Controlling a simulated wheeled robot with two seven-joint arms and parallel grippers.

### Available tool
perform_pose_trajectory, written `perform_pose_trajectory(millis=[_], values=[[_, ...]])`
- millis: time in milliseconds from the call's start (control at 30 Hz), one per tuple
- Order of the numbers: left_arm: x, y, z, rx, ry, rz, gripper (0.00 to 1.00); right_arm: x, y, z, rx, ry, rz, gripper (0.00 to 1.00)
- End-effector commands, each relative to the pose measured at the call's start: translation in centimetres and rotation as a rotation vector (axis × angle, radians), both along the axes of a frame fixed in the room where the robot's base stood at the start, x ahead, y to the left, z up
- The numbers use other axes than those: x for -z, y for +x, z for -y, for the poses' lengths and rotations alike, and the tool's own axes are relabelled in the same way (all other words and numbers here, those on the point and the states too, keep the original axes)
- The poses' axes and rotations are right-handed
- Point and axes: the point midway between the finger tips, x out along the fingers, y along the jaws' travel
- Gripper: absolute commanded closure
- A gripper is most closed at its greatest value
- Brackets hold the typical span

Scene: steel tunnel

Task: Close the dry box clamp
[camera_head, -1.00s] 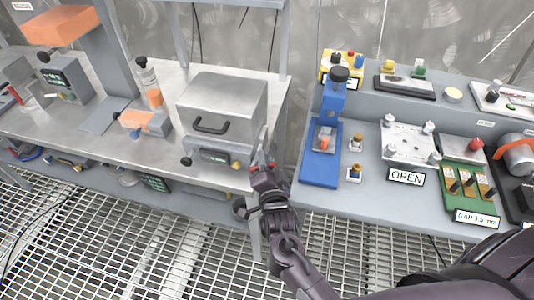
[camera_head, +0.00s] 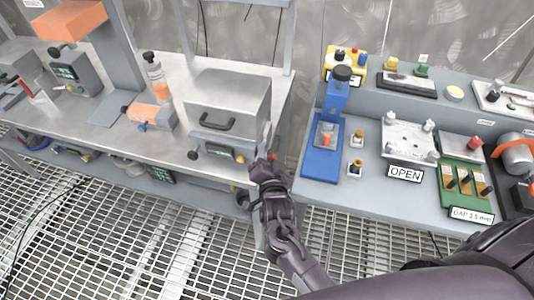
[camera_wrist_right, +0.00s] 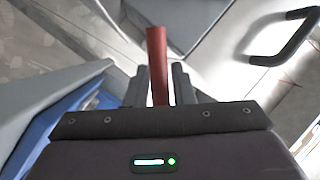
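The dry box (camera_head: 232,92) is a grey metal box with a black handle (camera_head: 217,123) on its sloped front, standing on the left bench. A red lever (camera_wrist_right: 157,62), which looks like its clamp handle, stands upright in the right wrist view. In the head view a bit of red (camera_head: 272,156) shows at the box's right front corner. My right gripper (camera_head: 268,162) is at that corner. In the wrist view its two dark fingers (camera_wrist_right: 161,85) stand on either side of the lever; whether they press on it is unclear. My left gripper is out of view.
The right bench is close by, with a blue press (camera_head: 328,130), an OPEN sign (camera_head: 405,174) and a green gauge board (camera_head: 462,183). A narrow gap separates the benches. An orange-topped device (camera_head: 150,116) stands left of the box.

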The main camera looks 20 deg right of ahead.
Motion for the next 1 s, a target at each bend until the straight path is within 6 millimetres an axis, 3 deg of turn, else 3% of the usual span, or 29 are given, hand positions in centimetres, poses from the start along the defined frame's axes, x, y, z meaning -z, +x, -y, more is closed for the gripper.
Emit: perform_pose_trajectory(millis=[100, 433, 800, 1000], values=[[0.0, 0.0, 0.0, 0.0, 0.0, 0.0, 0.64, 0.0, 0.0, 0.0, 0.0, 0.0, 0.0, 0.64], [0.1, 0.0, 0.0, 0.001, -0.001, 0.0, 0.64, 0.0, -0.4, -0.1, 0.0, 0.001, 0.0, 0.64], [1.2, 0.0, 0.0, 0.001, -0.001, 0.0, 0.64, -0.5, -6.0, -1.2, 0.0, 0.002, -0.002, 0.64], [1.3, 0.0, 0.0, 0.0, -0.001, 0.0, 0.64, -0.9, -7.5, -1.6, 0.0, 0.001, 0.0, 0.64]])
